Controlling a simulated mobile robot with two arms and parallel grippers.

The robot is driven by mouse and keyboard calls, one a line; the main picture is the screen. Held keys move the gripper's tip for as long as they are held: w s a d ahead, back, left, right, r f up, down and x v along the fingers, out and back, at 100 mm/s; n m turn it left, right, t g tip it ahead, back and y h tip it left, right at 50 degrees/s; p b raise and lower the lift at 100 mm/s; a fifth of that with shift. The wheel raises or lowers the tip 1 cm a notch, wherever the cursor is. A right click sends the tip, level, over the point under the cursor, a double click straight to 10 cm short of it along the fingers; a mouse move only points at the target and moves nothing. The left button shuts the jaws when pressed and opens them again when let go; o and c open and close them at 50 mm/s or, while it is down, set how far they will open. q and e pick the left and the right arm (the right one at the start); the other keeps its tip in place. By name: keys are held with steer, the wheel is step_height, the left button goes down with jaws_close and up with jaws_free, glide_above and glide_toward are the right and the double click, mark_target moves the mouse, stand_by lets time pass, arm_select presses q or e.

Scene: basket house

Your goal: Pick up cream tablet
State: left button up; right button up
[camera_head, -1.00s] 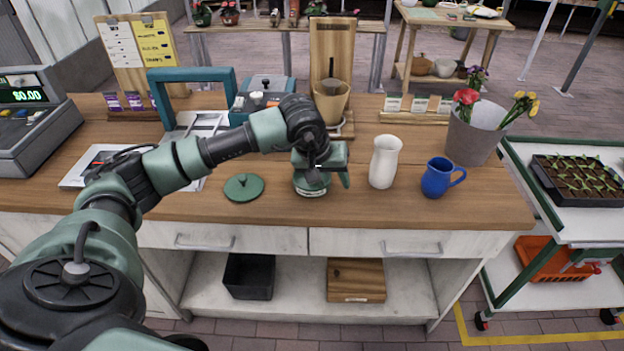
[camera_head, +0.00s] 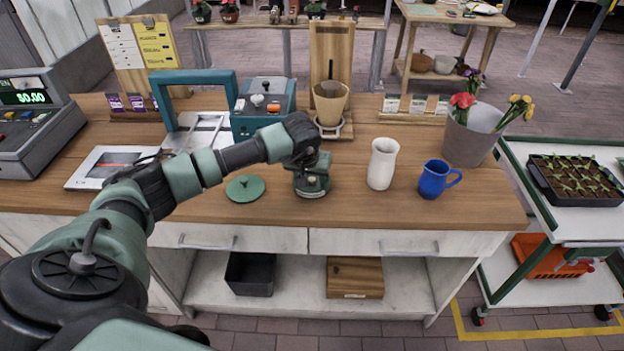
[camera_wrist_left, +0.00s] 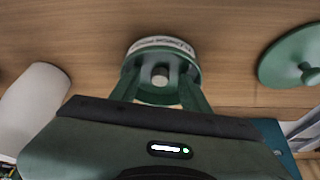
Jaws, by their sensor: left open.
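A flat cream-white tablet (camera_head: 88,178) with a dark and reddish picture area lies on the left of the wooden counter; my left arm covers part of its right side. My left gripper (camera_head: 310,174) is open, well to the right of the tablet, pointing down over a green round jar (camera_wrist_left: 160,44) with a pale lettered band. In the left wrist view the two green fingers (camera_wrist_left: 160,88) reach toward the jar, with a silver knob showing between them. I cannot tell if they touch the jar. My right gripper is out of view.
A green lid (camera_head: 245,188), a white vase (camera_head: 382,165) and a blue jug (camera_head: 436,180) stand near the gripper. A cash register (camera_head: 40,125) is behind the tablet at left, and a teal frame (camera_head: 195,76) behind my arm. The counter's front strip is fairly clear.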

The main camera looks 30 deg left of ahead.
arm_select(q)
jaws_close()
